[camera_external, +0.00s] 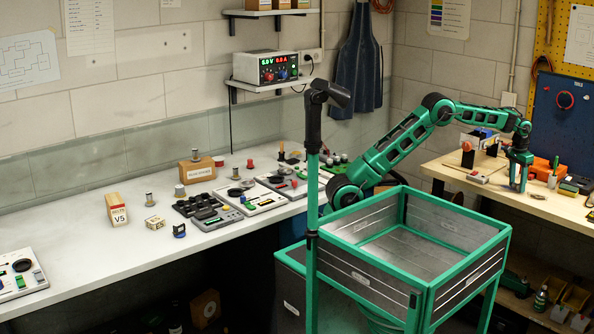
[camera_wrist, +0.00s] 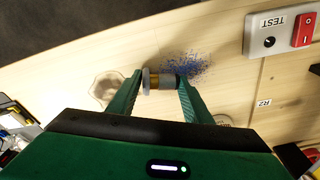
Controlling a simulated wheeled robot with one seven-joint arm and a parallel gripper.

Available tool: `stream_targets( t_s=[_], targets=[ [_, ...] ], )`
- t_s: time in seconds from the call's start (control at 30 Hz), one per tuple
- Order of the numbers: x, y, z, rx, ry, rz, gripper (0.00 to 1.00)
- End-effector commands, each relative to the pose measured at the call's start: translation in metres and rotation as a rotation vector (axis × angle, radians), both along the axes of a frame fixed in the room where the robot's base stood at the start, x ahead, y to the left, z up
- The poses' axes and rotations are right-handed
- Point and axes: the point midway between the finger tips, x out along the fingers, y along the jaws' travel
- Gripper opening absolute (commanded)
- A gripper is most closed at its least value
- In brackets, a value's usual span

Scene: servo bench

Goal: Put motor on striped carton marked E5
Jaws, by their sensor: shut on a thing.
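In the external view my gripper (camera_external: 517,186) points down over the wooden bench at the right; the motor cannot be made out there. A small pale carton with dark marks (camera_external: 155,222) stands on the long white bench, far to the left of my gripper. Its label is too small to read surely, so I cannot tell if it is the E5 carton.
A carton marked V5 (camera_external: 116,212) stands left of the small carton. Trays and a keypad (camera_external: 197,206) lie to its right. A green-framed bin (camera_external: 455,291) stands between the benches. A TEST switch box (camera_wrist: 272,37) lies near my gripper on the wooden bench (camera_wrist: 110,50).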

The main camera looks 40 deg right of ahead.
Motion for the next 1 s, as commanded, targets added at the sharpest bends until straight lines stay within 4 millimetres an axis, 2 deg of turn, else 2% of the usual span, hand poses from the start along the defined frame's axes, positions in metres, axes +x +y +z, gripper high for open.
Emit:
stream_targets(
  t_s=[0.2,0.23,0.3,0.67,0.77,1.0],
  targets=[
    [0.0,0.0,-0.002,0.0,0.0,0.0,0.18],
    [0.0,0.0,-0.002,0.0,0.0,0.0,0.48],
    [0.0,0.0,-0.002,0.0,0.0,0.0,0.64],
    [0.0,0.0,0.001,-0.001,0.0,0.0,0.64],
    [0.0,0.0,0.01,-0.003,0.001,0.001,0.64],
    [0.003,0.005,0.055,-0.003,0.003,0.001,0.64]
  ],
)
